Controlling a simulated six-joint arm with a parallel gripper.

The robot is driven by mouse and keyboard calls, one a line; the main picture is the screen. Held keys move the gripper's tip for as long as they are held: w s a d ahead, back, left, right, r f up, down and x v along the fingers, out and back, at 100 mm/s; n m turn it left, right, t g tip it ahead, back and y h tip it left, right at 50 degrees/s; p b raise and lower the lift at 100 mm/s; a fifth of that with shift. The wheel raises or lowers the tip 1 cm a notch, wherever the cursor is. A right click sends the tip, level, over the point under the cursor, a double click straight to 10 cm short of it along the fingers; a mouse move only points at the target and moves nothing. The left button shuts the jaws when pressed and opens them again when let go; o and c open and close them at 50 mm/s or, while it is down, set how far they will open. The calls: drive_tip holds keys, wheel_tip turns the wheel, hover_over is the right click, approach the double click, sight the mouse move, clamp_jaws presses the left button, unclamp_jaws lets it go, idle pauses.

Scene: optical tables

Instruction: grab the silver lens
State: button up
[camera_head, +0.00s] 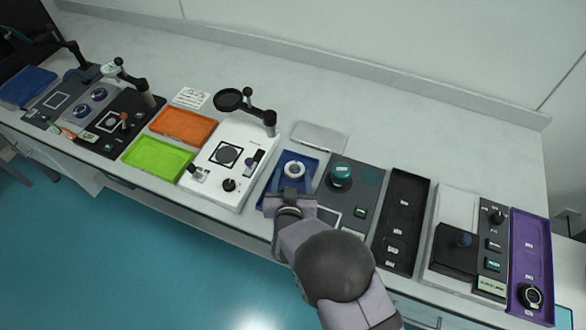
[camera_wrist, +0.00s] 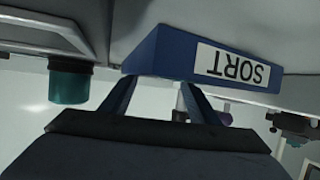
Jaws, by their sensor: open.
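The silver lens (camera_head: 294,169) shows as a pale ring with a dark centre, lying in the blue tray (camera_head: 269,189). My gripper (camera_head: 289,188) is at the near part of that tray, just on the near side of the lens; whether it touches the lens cannot be told. In the wrist view my gripper (camera_wrist: 160,84) has its two fingers spread apart, with nothing visible between them. The blue tray's front wall (camera_wrist: 170,52) with an upside-down SORT label is just beyond the fingertips. The lens is not seen in the wrist view.
A teal knob (camera_head: 341,174) stands on the grey panel right of the tray; it also shows in the wrist view (camera_wrist: 70,82). A white device (camera_head: 240,135) with a magnifier arm stands left. A black tray (camera_head: 405,210) lies further right.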

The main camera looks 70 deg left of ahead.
drive_tip(key=shift+w+a+f, duration=0.25)
drive_tip(key=shift+a, duration=0.25)
drive_tip(key=shift+f, duration=0.1)
drive_tip(key=c, duration=0.8)
drive_tip(key=shift+c, duration=0.2)
